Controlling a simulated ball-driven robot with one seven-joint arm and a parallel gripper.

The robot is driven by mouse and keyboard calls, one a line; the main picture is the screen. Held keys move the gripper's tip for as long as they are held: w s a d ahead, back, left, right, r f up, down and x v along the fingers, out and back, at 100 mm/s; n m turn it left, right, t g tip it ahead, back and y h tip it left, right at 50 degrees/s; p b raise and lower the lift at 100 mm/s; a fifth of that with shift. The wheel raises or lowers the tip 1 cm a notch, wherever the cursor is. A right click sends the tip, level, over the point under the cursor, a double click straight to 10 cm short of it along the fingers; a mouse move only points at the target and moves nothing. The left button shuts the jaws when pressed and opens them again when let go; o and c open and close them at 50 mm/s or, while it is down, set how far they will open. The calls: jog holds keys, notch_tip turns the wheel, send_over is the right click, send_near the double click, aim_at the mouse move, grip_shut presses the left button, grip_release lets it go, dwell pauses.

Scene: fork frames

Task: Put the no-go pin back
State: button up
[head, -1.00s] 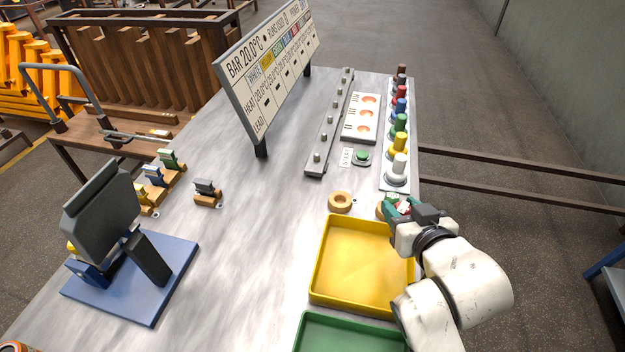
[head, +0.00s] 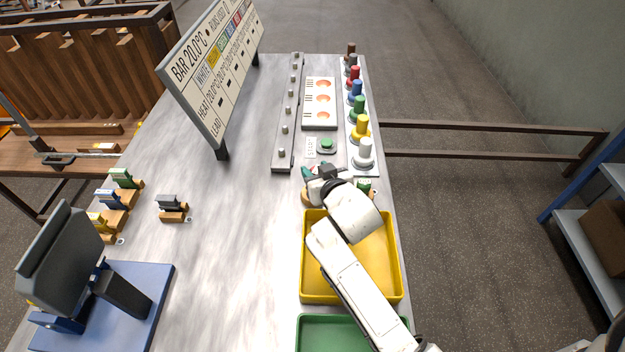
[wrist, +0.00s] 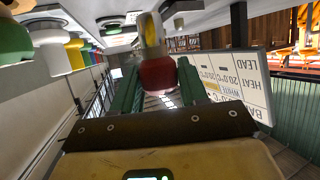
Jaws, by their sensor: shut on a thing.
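My gripper (head: 312,173) is over the bench, at the near end of the grey studded rail. In the wrist view its green fingers (wrist: 158,82) are shut on a pin with a red body (wrist: 158,75). I take this as the no-go pin. A silver and yellowish shaft (wrist: 151,34) extends from the red part, away from my palm. A wooden ring (head: 306,196) lies by my gripper, mostly hidden by it. A small green thing (head: 364,186) shows just right of my wrist, near a second ring largely hidden by my arm.
A yellow tray (head: 399,275) and a green tray (head: 310,335) lie under and beside my arm. Coloured knobbed pegs (head: 361,130) line the right edge. A green button (head: 326,145) and the sign board (head: 213,75) stand beyond.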

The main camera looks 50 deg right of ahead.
jog(key=shift+w+d+f, duration=0.2)
jog(key=shift+w+f, duration=0.5)
jog(key=shift+f, duration=0.2)
jog(key=shift+w+f, duration=0.1)
jog(key=shift+f, duration=1.55)
jog(key=shift+f, duration=0.15)
jog(key=o, duration=1.1)
